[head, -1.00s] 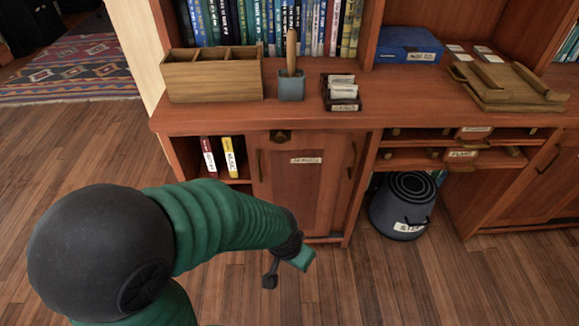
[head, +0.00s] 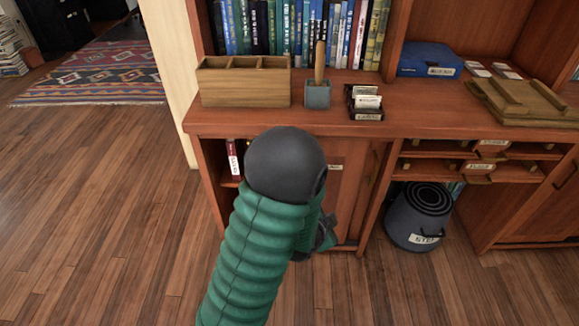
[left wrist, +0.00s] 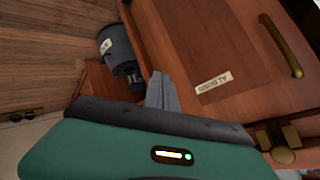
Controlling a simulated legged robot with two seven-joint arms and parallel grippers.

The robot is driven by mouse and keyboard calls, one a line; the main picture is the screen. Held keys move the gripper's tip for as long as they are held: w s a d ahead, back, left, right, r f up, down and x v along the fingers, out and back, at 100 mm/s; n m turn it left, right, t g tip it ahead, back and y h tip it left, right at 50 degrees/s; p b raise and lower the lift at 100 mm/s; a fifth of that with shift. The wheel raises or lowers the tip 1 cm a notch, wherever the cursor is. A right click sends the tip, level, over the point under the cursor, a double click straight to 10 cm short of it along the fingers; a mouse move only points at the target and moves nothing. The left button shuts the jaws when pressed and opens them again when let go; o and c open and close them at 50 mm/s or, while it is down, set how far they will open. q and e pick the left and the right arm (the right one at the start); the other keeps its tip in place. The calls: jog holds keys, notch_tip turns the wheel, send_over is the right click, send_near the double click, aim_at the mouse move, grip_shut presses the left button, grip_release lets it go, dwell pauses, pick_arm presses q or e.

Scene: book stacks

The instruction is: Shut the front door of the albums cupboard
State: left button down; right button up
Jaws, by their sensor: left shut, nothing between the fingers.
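The albums cupboard is below the counter. Its wooden front door (head: 337,190) carries a pale label (head: 336,167) and covers the right part of the front. The left part stands open, showing a red binder (head: 234,160) inside. In the left wrist view the door (left wrist: 215,45) shows its label (left wrist: 214,82) and a brass handle (left wrist: 283,45). My left gripper (head: 326,236) is shut and empty, low by the door. Its fingers (left wrist: 162,92) are close to the door's face; I cannot tell if they touch. My left arm hides the door's left side.
A dark step bucket (head: 416,219) stands right of the cupboard. The floor at left is clear.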

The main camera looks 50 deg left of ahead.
pick_arm(q)
jog(key=s+a+r+m+t+y, duration=0.3)
jog(key=a, duration=0.3)
jog(key=s+a+r+m+t+y, duration=0.3)
jog(key=a, duration=0.3)
jog(key=w+a+b, duration=0.5)
jog(key=a+b, duration=0.2)
jog(key=b, duration=0.1)
jog(key=shift+w+a+r, duration=0.15)
jog(key=shift+a, duration=0.1)
